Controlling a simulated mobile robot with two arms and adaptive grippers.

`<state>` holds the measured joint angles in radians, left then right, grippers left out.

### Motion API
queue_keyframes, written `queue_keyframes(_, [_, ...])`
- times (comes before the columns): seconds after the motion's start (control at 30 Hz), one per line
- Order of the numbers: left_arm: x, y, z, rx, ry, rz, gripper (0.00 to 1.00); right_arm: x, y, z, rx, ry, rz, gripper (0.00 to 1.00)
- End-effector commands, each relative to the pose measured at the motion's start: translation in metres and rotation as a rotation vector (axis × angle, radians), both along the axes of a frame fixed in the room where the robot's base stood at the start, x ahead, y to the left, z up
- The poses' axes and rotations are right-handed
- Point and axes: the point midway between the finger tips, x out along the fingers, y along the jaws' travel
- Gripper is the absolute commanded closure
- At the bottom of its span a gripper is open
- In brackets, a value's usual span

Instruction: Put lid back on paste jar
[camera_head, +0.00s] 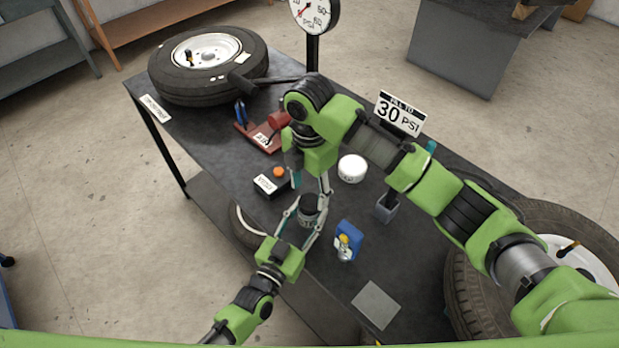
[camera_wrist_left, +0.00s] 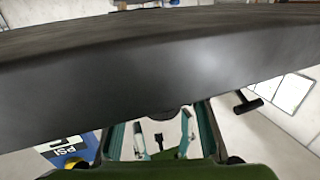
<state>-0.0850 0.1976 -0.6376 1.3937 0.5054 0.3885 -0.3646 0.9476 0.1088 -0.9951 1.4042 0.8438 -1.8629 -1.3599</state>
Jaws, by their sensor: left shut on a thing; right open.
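A dark cylinder (camera_head: 309,203) with a pale label, which looks like the paste jar, is between the fingers of my left gripper (camera_head: 305,221). The left fingers are shut on it from the front; its top is partly hidden. My right gripper (camera_head: 310,185) points down just above and behind it, with its fingers apart. A white round piece (camera_head: 352,168), lid-like with a small unreadable mark, sits on the table to the right of the right gripper. In the left wrist view, the left fingers (camera_wrist_left: 160,137) show low, with a large dark surface across the view.
The black table (camera_head: 215,143) holds a tyre (camera_head: 207,65), a red tool stand (camera_head: 262,136), a black box with an orange button (camera_head: 270,182), a blue item (camera_head: 347,240), a 30 PSI sign (camera_head: 398,114) and a grey plate (camera_head: 376,305). Another tyre (camera_head: 470,290) stands at right.

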Motion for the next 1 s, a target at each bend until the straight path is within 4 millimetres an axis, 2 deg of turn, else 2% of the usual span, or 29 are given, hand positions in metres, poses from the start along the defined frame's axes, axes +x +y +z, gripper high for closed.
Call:
queue_keyframes(0.1, [0.000,0.000,0.000,0.000,0.000,0.000,1.00,-0.001,-0.001,-0.019,-0.001,0.004,-0.002,0.50])
queue_keyframes(0.3, [0.000,0.000,0.000,0.000,0.000,0.000,1.00,0.000,0.000,-0.036,0.000,0.001,-0.001,0.50])
queue_keyframes(0.63, [0.000,0.000,0.000,0.000,0.000,0.000,1.00,0.000,0.000,-0.039,0.000,0.000,0.000,0.50])
queue_keyframes(0.67, [0.000,0.000,0.000,0.000,0.000,0.000,1.00,0.000,0.000,-0.039,0.000,0.000,0.000,0.55])
queue_keyframes(0.8, [0.000,0.000,0.000,0.000,0.000,0.000,1.00,0.000,0.000,-0.039,0.000,0.000,0.000,0.90])
queue_keyframes(1.0, [0.000,0.000,0.000,0.000,0.000,0.000,1.00,0.000,0.000,-0.038,0.000,0.000,-0.009,0.90])
